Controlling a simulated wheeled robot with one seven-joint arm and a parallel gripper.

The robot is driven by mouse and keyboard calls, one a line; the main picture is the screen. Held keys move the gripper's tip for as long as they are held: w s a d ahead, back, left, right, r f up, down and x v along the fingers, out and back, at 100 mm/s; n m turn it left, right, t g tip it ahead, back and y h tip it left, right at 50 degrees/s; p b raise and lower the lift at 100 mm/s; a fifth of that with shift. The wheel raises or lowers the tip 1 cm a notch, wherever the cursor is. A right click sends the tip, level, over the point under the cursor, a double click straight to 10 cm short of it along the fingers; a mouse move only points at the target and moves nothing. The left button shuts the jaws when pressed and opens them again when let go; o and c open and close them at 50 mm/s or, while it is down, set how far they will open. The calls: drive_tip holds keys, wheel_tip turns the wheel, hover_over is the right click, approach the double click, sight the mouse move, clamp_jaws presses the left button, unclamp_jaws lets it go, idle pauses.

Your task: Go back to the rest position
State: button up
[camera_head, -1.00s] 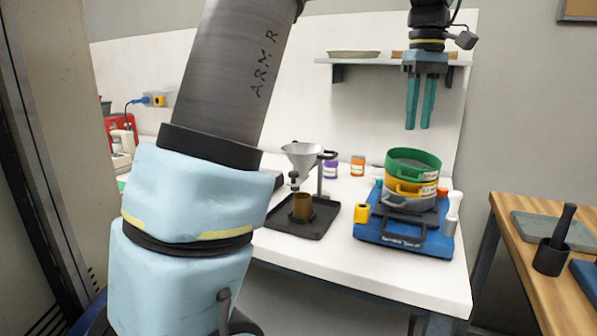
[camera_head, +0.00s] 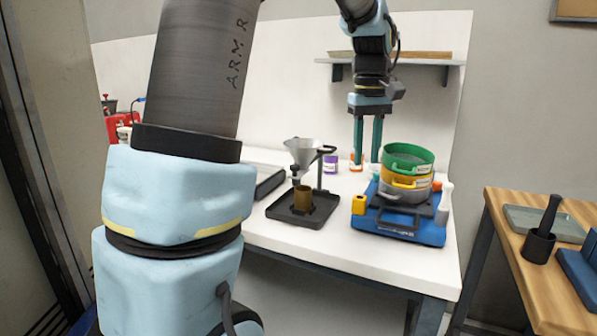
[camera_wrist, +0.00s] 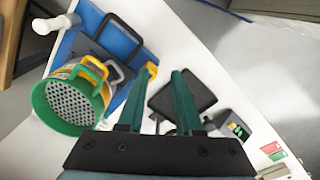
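My gripper (camera_head: 368,163) hangs point down over the white bench, left of the sieve stack and in front of the back wall. Its two teal fingers are apart with nothing between them. In the wrist view my gripper (camera_wrist: 163,72) also shows an empty gap between the fingers, with the bench surface behind. The sieve stack (camera_head: 407,169), green on top with yellow and grey below, stands on the blue shaker base (camera_head: 420,233). From above, its green sieve (camera_wrist: 62,108) shows a perforated bottom.
A funnel (camera_head: 302,151) on a stand rises over a brown cup (camera_head: 303,199) on a black tray (camera_head: 276,210). Orange and purple jars (camera_head: 330,163) stand behind. A wall shelf (camera_head: 397,60) is close to my wrist. A wooden table (camera_head: 510,265) with a mortar (camera_head: 538,247) is at right.

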drive_tip(key=s+a+f+m, duration=0.1)
drive_tip(key=s+a+f, duration=0.2)
drive_tip(key=a+f, duration=0.2)
drive_tip(key=s+a+f+m, duration=0.1)
drive_tip(key=s+a+f, duration=0.3)
drive_tip(key=a, duration=0.5)
drive_tip(key=s+a+f+m+t, duration=0.1)
drive_tip(key=s+a+f, duration=0.2)
drive_tip(key=a+f, duration=0.4)
drive_tip(key=shift+s+m, duration=0.3)
drive_tip(key=shift+s, duration=0.1)
drive_tip(key=shift+a, duration=0.1)
